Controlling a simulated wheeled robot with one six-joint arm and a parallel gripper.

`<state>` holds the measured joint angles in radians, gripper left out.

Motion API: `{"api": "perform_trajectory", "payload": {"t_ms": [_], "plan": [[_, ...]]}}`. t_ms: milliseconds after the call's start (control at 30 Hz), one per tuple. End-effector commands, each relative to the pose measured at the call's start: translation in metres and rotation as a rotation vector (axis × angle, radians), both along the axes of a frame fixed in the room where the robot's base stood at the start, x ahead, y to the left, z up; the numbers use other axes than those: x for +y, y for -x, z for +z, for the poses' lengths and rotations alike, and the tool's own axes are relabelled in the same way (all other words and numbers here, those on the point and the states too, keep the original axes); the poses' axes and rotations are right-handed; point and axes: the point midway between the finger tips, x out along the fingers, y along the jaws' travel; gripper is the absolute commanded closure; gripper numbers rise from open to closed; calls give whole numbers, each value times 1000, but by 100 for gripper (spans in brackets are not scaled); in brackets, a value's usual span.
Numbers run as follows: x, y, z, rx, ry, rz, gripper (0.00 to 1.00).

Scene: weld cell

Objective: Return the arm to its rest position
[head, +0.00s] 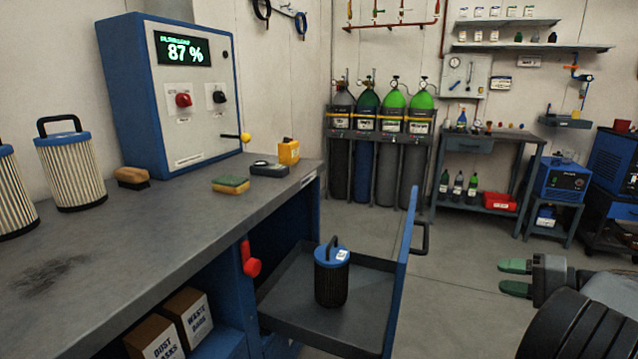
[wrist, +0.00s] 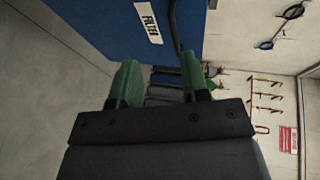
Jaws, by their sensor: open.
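My arm reaches in from the lower right of the head view, and my gripper (head: 515,277) hangs over the floor there. Its two green fingers are apart with nothing between them. In the wrist view my gripper (wrist: 158,80) also shows open and empty, with a blue panel (wrist: 100,25) bearing a white label beyond it. A dark filter cartridge (head: 332,275) with a blue top and a handle stands upright in the pulled-out drawer (head: 282,290), to the left of my gripper and clear of it.
The open drawer's blue front (head: 402,270) with its dark handle stands between the bench and my gripper. The grey bench (head: 130,240) holds pale filters (head: 70,170) and a blue control box (head: 130,90) reading 87 %. Gas cylinders (head: 395,165) stand behind. The floor (head: 470,250) around my gripper is clear.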

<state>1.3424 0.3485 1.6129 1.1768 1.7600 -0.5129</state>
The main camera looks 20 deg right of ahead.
Motion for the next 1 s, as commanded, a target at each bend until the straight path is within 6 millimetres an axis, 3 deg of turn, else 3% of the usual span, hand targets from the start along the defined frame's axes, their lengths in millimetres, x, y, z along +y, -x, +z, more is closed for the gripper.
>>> {"api": "perform_trajectory", "payload": {"t_ms": [267, 367, 500, 700, 800, 1000], "plan": [[67, -40, 33, 178, 58, 115, 58], [106, -54, 48, 269, 109, 178, 58], [176, -65, 76, 420, 244, 290, 58], [279, -46, 121, 577, 599, 459, 58], [312, -29, 140, 583, 792, 524, 58], [348, -5, 168, 497, 1088, 600, 58]]}}
